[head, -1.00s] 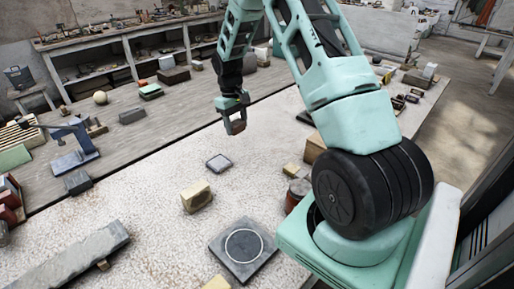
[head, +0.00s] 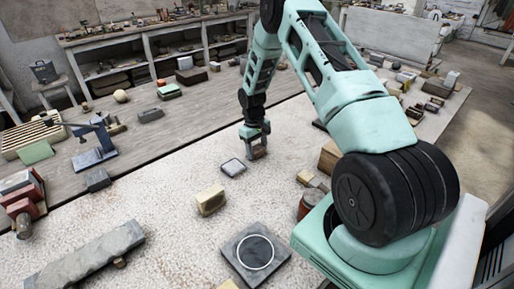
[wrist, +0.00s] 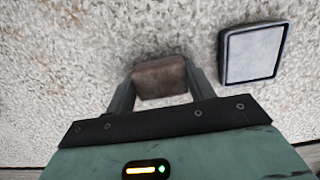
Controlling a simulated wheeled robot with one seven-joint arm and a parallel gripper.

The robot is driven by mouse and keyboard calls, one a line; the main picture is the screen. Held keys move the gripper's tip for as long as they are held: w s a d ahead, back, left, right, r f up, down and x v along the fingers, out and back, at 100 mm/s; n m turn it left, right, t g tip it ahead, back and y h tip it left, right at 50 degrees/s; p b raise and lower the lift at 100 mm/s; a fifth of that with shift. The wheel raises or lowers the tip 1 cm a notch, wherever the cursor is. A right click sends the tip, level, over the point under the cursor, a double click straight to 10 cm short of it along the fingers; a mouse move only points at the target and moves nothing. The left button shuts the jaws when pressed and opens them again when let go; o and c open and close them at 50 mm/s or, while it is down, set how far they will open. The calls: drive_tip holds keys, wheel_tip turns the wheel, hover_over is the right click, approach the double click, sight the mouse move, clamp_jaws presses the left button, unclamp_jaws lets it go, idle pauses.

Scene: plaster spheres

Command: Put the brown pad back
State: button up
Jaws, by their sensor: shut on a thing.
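The brown pad (wrist: 160,78) is a small brown block between the fingers of my gripper (wrist: 162,84) in the wrist view. My gripper is shut on it. In the head view my gripper (head: 256,150) points down at the speckled tabletop (head: 150,210), and the pad shows small and low between the fingers. It is close to the surface; I cannot tell whether the pad touches it. A square grey tile with a dark rim (head: 233,167) lies just left of my gripper in the head view. In the wrist view this tile (wrist: 252,53) is to the right, apart from the pad.
A yellowish block (head: 210,201) and a dark slab with a pale ring (head: 250,253) lie nearer on the table. A small yellow block (head: 305,177) and a reddish-brown jar (head: 311,205) stand to the right. A long grey stone bar (head: 85,255) lies front left.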

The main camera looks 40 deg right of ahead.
drive_tip(key=shift+f, duration=0.2)
drive_tip(key=o, duration=1)
drive_tip(key=shift+r, duration=0.1)
drive_tip(key=shift+r, duration=0.1)
